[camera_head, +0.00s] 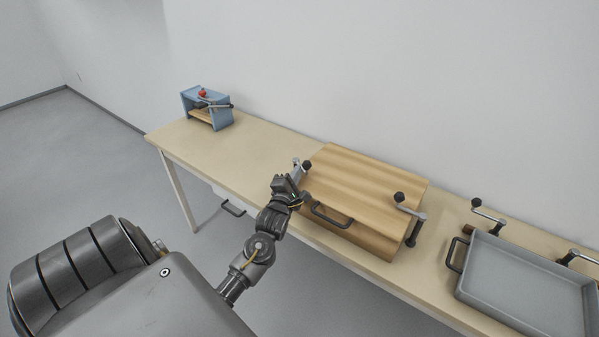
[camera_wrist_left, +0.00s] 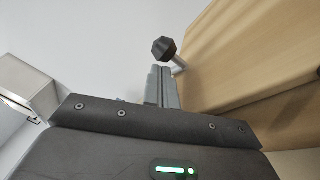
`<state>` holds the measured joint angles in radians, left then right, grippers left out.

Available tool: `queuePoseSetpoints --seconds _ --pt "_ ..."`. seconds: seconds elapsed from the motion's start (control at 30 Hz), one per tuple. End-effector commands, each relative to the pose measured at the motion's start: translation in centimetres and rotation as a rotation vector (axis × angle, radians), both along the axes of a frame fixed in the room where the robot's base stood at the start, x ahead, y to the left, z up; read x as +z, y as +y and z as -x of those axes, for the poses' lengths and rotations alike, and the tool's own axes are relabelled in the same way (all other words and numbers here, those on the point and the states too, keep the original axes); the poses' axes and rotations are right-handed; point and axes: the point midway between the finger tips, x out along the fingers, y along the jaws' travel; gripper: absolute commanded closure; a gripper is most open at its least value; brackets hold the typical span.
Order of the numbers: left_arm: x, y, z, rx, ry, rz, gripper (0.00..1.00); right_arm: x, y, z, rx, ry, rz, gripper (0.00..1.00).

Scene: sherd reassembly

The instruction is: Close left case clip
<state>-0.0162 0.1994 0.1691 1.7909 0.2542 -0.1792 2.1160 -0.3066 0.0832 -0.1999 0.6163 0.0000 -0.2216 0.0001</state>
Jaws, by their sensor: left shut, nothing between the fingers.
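The wooden case (camera_head: 365,185) lies shut on the table with a dark handle (camera_head: 331,216) on its front. The left case clip (camera_head: 306,166) is a metal lever with a dark knob at the case's left end. It stands raised, and my left gripper partly hides its base. My left gripper (camera_head: 292,177) is shut and empty, right beside this clip. In the left wrist view the gripper's fingers (camera_wrist_left: 162,88) point toward the clip's dark knob (camera_wrist_left: 164,48), with the case (camera_wrist_left: 255,55) on the right. I cannot tell whether they touch the clip. My right gripper is out of view.
The case's right clip (camera_head: 410,208) shows at its right end. A grey tray (camera_head: 525,285) with a handle and crank-like levers stands farther right on the table (camera_head: 258,146). A blue stand (camera_head: 208,108) is at the far left. Bare tabletop lies between stand and case.

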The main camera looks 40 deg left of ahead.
Motion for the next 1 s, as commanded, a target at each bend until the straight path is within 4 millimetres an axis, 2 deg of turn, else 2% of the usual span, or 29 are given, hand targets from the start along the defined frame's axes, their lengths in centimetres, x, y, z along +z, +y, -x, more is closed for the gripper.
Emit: queuePoseSetpoints --seconds 0.2,0.37,0.47,0.8,1.0 --pt "0.0 -0.1 -0.1 -0.003 0.000 0.000 1.00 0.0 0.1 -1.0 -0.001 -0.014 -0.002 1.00" --pt "-0.2 -0.3 0.2 -0.004 0.001 0.000 1.00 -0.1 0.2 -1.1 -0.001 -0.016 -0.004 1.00" --pt "-0.4 -0.8 1.3 -0.003 0.002 0.000 1.00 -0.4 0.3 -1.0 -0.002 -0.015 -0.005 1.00" --pt "-1.1 -3.2 7.3 -0.002 0.002 0.002 1.00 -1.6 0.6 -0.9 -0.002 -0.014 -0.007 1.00" --pt "-1.2 -4.1 9.4 -0.002 0.001 0.001 1.00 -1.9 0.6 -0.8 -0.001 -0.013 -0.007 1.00"
